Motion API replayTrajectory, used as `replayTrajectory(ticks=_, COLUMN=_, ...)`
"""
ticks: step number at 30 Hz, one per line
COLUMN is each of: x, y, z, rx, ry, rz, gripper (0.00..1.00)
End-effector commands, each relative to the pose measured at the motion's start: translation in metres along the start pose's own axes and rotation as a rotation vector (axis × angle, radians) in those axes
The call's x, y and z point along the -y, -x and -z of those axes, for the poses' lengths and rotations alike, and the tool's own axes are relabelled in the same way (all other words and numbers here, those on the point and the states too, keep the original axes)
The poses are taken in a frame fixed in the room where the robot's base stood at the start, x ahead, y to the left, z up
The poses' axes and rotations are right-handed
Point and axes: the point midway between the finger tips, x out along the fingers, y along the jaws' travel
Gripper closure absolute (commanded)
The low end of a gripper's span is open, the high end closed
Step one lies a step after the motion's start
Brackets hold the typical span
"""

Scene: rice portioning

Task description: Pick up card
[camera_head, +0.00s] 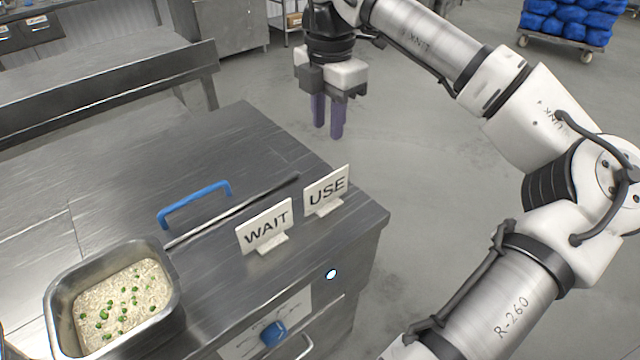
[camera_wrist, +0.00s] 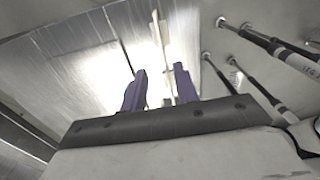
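Two white cards stand upright in small stands on the metal counter (camera_head: 215,295) in the head view. The card reading WAIT (camera_head: 264,228) is on the left, and the card reading USE (camera_head: 326,190) is to its right, near the counter's corner. My gripper (camera_head: 328,132) hangs in the air beyond the USE card, fingers pointing down, touching neither card. Its two purple fingers also show in the wrist view (camera_wrist: 160,70), apart with a gap and no held thing visible. Pale narrow shapes show beyond the fingers there, but I cannot tell whether they are cards.
A metal pan (camera_head: 60,305) of rice with green bits sits at the counter's left. A blue handle (camera_head: 195,200) and a thin dark rod (camera_head: 235,211) lie behind the WAIT card. Another metal table (camera_head: 100,85) stands at upper left.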

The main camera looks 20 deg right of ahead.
Motion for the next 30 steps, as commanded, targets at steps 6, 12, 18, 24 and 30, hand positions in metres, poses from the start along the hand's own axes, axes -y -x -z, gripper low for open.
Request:
replayTrajectory(ticks=6, x=0.004, y=-0.03, z=-0.003, rx=0.005, ry=-0.012, rz=0.01, gripper=0.7)
replayTrajectory(ticks=12, x=0.003, y=-0.067, z=-0.003, rx=0.003, ry=-0.011, rz=0.008, gripper=0.7)
replayTrajectory(ticks=18, x=0.003, y=-0.085, z=-0.003, rx=0.005, ry=-0.01, rz=0.007, gripper=0.7)
replayTrajectory(ticks=24, x=0.002, y=-0.103, z=-0.002, rx=0.001, ry=-0.009, rz=0.007, gripper=0.7)
replayTrajectory(ticks=30, x=0.001, y=-0.13, z=-0.002, rx=0.005, ry=-0.011, rz=0.006, gripper=0.7)
